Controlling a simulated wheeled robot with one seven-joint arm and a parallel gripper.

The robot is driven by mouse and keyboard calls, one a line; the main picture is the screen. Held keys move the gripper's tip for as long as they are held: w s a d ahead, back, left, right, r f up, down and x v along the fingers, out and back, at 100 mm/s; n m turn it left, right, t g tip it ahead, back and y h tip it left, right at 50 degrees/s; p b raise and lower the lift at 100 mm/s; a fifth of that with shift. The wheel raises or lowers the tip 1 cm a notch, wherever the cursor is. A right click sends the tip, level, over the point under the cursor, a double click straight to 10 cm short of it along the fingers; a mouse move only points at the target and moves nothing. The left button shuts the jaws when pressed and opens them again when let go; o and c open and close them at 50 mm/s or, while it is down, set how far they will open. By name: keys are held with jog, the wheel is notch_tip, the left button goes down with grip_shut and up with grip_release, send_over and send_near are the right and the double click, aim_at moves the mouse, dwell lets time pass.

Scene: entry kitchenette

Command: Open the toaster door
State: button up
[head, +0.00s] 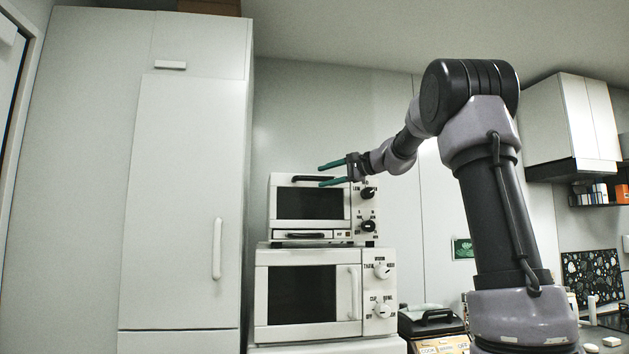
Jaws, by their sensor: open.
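The toaster (310,205) is the small white oven stacked on top of a larger white oven. Its door (309,203) has a dark window and looks shut, with a dark horizontal handle (312,178) along its top edge. Two black knobs (368,193) are on its right panel. My gripper (328,174) has teal fingers, apart and empty, pointing left near the top of the toaster door. In the picture the fingers overlap the handle area; I cannot tell whether they touch it.
The larger oven (309,294) stands below, with a vertical handle and white knobs. A tall white cabinet (185,180) stands close on the left. A black-lidded appliance (430,320) sits at the lower right. White wall cabinets (573,122) hang at the right.

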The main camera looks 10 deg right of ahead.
aim_at(318, 178)
jog(key=shift+x, duration=2.25)
jog(key=shift+c, duration=0.4)
grip_shut()
